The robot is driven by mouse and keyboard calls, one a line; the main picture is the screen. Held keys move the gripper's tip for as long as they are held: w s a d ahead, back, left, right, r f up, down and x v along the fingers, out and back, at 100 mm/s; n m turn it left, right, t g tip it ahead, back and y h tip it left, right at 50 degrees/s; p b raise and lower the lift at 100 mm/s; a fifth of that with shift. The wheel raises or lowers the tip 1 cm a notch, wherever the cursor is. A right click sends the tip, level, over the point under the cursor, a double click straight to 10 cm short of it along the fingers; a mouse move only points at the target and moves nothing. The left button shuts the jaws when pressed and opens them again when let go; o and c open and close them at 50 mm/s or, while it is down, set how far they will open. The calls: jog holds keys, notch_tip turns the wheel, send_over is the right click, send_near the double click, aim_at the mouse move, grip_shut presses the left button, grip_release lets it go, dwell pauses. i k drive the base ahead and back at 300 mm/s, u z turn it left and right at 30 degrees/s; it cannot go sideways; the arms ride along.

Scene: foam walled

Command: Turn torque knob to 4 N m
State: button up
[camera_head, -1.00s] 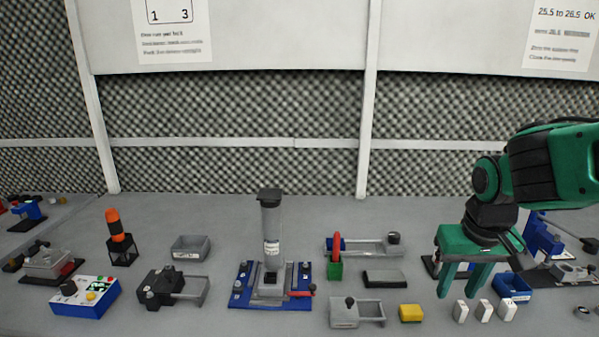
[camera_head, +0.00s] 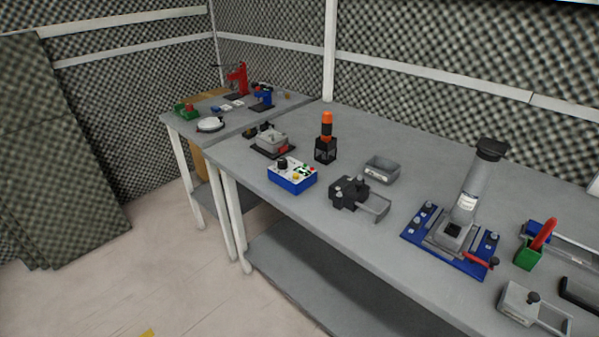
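A blue box (camera_head: 292,180) with a white top panel sits near the front edge of the bench, left of centre. Its top carries a black knob (camera_head: 283,162), a yellow button and small red and green details. Any scale or number at the knob is too small to read. An orange and black tool (camera_head: 327,124) stands upright in a black stand (camera_head: 325,151) behind the box. I cannot tell from any label which part is the torque knob. My gripper is out of view.
A black clamp-like fixture (camera_head: 349,190) and a grey bin (camera_head: 382,169) stand right of the box. A blue-based fixture with a grey column (camera_head: 466,195) is farther right. A second table (camera_head: 176,121) holds red and blue devices. The floor (camera_head: 130,290) at front left is open.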

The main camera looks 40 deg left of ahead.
aim_at(282, 163)
jog(key=u, duration=2.1)
jog(key=i, duration=1.2)
jog(key=z, duration=0.3)
